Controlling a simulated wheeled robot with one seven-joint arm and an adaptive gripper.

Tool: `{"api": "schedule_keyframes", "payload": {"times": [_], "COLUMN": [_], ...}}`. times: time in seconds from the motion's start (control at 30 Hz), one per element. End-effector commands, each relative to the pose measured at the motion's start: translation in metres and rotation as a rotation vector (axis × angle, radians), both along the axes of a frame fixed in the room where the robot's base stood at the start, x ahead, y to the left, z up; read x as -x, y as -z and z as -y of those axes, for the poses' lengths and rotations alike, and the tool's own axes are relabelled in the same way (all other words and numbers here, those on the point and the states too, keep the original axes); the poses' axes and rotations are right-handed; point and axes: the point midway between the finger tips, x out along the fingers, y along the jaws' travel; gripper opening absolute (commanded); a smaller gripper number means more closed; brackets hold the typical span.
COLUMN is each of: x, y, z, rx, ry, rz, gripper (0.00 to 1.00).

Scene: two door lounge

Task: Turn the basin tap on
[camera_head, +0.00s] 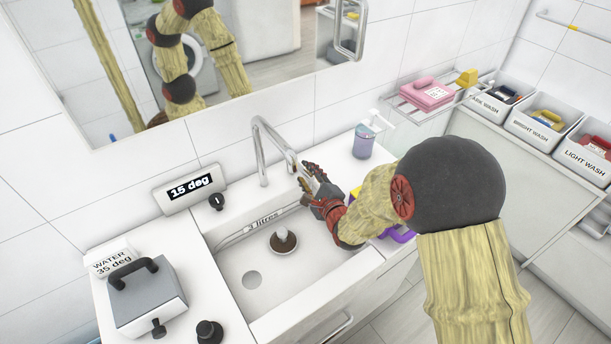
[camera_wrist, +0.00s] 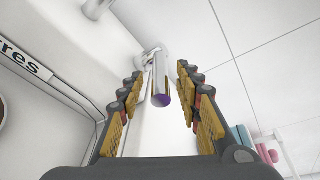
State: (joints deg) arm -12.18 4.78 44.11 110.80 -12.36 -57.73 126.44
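The basin tap (camera_head: 261,150) is a chrome arched spout at the back of the white basin (camera_head: 236,262). My gripper (camera_head: 303,174) is just right of the spout's downturned end in the head view. No water stream is visible.
A plug (camera_head: 284,241) stands in the basin. A soap bottle (camera_head: 365,139) is right of the tap, and a mirror (camera_head: 215,60) hangs above. A grey box (camera_head: 146,297) and another black knob (camera_head: 209,332) are on the left counter. Labelled wash bins (camera_head: 541,128) stand at right.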

Motion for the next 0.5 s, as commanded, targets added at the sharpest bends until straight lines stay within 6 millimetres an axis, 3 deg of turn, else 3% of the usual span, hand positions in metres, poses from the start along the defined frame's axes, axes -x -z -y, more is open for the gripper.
{"api": "schedule_keyframes", "payload": {"times": [0.13, 0.43, 0.5], "x": [-0.0098, -0.0117, -0.0117], "y": [0.0029, 0.0023, 0.0023], "z": [-0.0041, -0.0049, -0.0049], "rx": [0.0, 0.0, 0.001], "ry": [0.001, 0.001, 0.001], "rz": [0.0, 0.0, 0.0], "gripper": [0.35, 0.35, 0.31]}}
